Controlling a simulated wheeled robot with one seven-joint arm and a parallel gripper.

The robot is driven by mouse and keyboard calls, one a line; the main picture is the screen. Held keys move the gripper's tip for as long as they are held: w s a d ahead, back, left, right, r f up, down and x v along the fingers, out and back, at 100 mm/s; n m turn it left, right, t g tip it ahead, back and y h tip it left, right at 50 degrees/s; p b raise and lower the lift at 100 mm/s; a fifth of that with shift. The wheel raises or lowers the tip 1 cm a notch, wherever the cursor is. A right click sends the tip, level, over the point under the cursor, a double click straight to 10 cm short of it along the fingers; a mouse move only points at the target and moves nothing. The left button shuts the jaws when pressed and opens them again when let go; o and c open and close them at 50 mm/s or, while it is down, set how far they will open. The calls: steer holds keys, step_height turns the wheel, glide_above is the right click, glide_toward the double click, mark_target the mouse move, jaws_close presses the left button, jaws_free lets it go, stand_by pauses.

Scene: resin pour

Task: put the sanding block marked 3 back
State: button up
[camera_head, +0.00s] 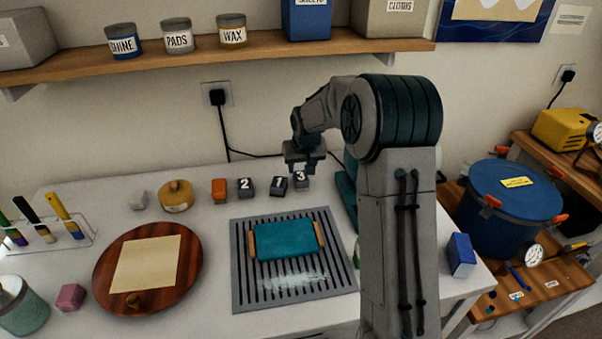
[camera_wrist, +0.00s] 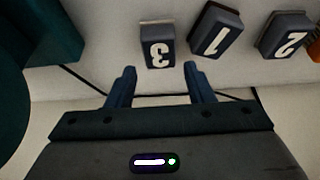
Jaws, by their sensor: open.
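An orange block (camera_head: 219,191) and a round tan container (camera_head: 176,196) continue the row leftward. A slotted grey mat (camera_head: 242,293) bearing a teal slab (camera_head: 285,241) lies in front. A round wooden board (camera_head: 187,272) lies left. A teal object (camera_head: 346,195) stands close right of block 3.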

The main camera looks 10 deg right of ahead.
steer(key=v, duration=0.8)
steer(key=s+r, duration=0.4)
steer(key=s, duration=1.2)
steer(key=s+f+g, duration=0.1)
steer(key=s+f, duration=0.1)
steer(key=s, duration=1.7)
steer(key=shift+f+g, duration=0.3)
steer(key=shift+f, duration=0.1)
